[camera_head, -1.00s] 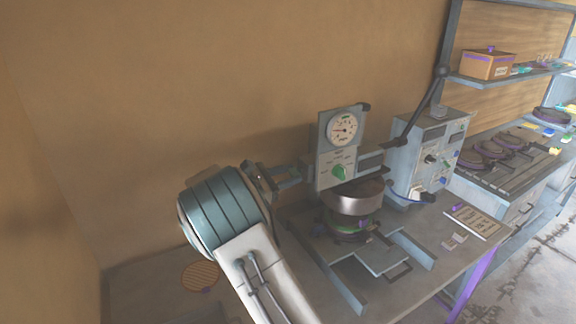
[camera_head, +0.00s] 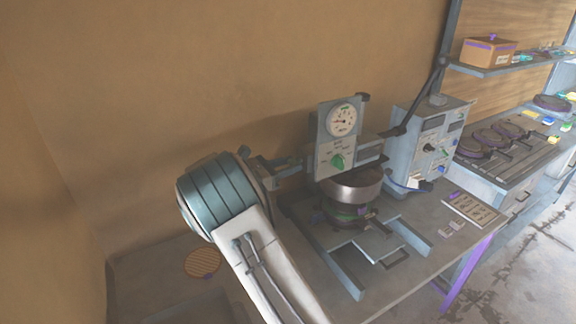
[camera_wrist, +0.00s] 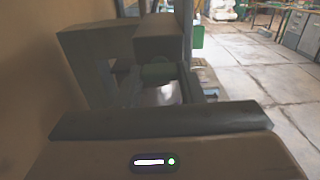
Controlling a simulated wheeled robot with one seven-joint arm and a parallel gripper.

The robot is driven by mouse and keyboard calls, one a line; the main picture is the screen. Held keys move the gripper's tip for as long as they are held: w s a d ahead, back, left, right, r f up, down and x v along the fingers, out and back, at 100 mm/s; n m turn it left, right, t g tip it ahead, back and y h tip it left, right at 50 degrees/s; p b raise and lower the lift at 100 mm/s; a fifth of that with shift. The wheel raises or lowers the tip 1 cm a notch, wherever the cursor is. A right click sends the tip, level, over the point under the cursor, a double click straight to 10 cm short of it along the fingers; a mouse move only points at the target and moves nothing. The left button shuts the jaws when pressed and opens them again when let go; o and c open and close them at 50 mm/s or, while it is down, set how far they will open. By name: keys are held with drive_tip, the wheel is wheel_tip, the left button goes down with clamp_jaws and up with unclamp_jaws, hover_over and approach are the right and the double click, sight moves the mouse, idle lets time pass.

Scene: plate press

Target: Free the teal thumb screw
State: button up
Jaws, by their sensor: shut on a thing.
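The teal thumb screw (camera_wrist: 158,72) shows as a dark green-teal cylinder in the middle of the wrist view, between the fingers of my gripper (camera_wrist: 160,80). My gripper is shut on it. In the head view my gripper (camera_head: 294,161) reaches in from the left to the left side of the press head (camera_head: 338,150). The screw itself is hidden there behind the fingers.
Blue rails and a handled plate (camera_head: 378,248) lie in front. A printed card (camera_head: 470,208) lies at the bench's right. The wall is close behind.

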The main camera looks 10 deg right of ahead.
drive_tip(key=o, duration=1)
drive_tip(key=b+v, duration=0.4)
drive_tip(key=v, duration=1)
